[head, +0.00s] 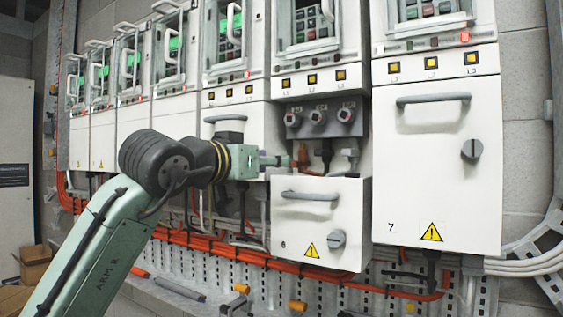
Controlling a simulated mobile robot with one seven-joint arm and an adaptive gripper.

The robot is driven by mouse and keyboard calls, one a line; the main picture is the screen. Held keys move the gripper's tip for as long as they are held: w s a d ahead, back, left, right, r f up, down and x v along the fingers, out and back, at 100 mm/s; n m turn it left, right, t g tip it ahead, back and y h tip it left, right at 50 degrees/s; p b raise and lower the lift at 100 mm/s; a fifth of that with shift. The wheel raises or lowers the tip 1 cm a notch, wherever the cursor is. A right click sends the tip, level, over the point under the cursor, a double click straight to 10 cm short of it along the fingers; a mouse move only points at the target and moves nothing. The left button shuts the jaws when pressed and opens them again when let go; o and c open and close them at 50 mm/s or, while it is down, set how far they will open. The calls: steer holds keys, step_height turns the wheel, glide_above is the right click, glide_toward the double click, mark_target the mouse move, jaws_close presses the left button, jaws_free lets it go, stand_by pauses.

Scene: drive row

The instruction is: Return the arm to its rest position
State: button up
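My arm (110,228) reaches up from the bottom left toward the row of drives. My gripper (276,160) points right, in front of the opened terminal bay of drive 6. I cannot tell from this side view whether its fingers are apart or together. A small reddish-brown part (302,154) shows just past the fingertips; I cannot tell whether they touch it. The cover of drive 6 (318,225) sits low, and the terminal block (326,118) with its round terminals shows above it.
Drive 7 (435,160) stands closed to the right. Several closed drives (105,138) line the wall to the left. Orange cables (225,247) run below on a perforated tray (350,298). Cardboard boxes (35,263) stand at the lower left.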

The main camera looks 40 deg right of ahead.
steer(key=shift+v, duration=0.75)
